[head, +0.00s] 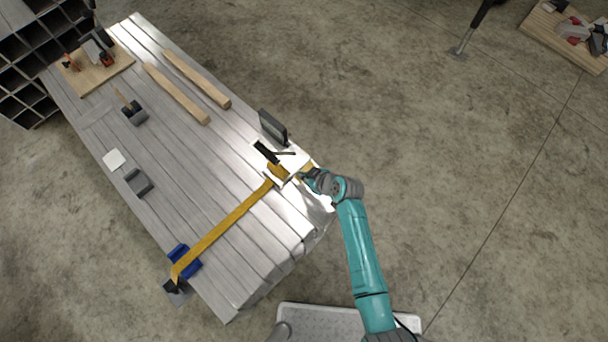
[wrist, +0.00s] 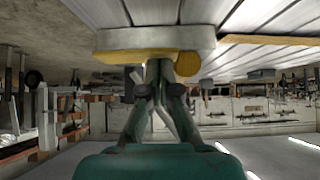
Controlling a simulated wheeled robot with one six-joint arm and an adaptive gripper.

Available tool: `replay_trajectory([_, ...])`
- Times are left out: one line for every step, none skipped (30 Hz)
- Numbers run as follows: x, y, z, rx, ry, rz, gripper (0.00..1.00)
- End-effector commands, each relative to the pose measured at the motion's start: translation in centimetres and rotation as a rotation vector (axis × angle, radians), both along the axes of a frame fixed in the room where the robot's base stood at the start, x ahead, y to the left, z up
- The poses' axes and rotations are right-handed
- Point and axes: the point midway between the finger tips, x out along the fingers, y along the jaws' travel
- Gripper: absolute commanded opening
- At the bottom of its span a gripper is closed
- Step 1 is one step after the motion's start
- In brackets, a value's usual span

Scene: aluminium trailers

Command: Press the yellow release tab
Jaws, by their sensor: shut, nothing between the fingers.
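A light block-like ratchet body (head: 290,160) sits near the right end of the plank deck, with a black handle (head: 266,152) on it. A yellow piece (head: 278,171) lies on its near side, where the strap meets it. In the wrist view a rounded yellow tab (wrist: 187,64) hangs at the edge of the pale block (wrist: 155,39), beside a yellow strip (wrist: 120,57). My gripper (head: 304,176) is shut and empty, just right of the ratchet. In the wrist view its fingertips (wrist: 160,66) are close beside the rounded tab; I cannot tell whether they touch it.
A yellow strap (head: 225,228) crosses the aluminium deck (head: 170,150) to a blue piece (head: 184,260) at the lower left edge. A dark upright plate (head: 273,127) stands just behind the ratchet. Two wooden bars (head: 196,80) lie farther back.

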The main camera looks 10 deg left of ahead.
Motion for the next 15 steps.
replay_trajectory([0.0, 0.0, 0.0, -0.001, -0.001, 0.000, 0.00])
replay_trajectory([-0.1, 0.0, -0.1, -0.004, -0.004, 0.000, 0.00])
replay_trajectory([-0.1, 0.1, -0.2, -0.011, -0.010, 0.001, 0.00])
replay_trajectory([-0.2, 0.1, -0.3, -0.020, -0.020, 0.001, 0.00])
replay_trajectory([-0.3, 0.2, -0.5, -0.030, -0.034, 0.001, 0.00])
replay_trajectory([-0.4, 0.2, -0.7, -0.048, -0.055, 0.002, 0.00])
replay_trajectory([-0.5, 0.3, -0.9, -0.063, -0.074, 0.003, 0.00])
replay_trajectory([-0.5, 0.3, -1.1, -0.081, -0.097, 0.003, 0.00])
replay_trajectory([-0.6, 0.4, -1.3, -0.104, -0.126, 0.003, 0.00])
replay_trajectory([-0.6, 0.4, -1.5, -0.120, -0.149, 0.003, 0.00])
replay_trajectory([-0.7, 0.4, -1.7, -0.138, -0.170, 0.003, 0.00])
replay_trajectory([-0.7, 0.5, -2.0, -0.159, -0.198, 0.003, 0.00])
replay_trajectory([-0.7, 0.4, -2.1, -0.174, -0.217, 0.002, 0.00])
replay_trajectory([-0.7, 0.4, -2.3, -0.187, -0.233, 0.002, 0.00])
replay_trajectory([-0.6, 0.5, -2.4, -0.202, -0.253, 0.001, 0.00])
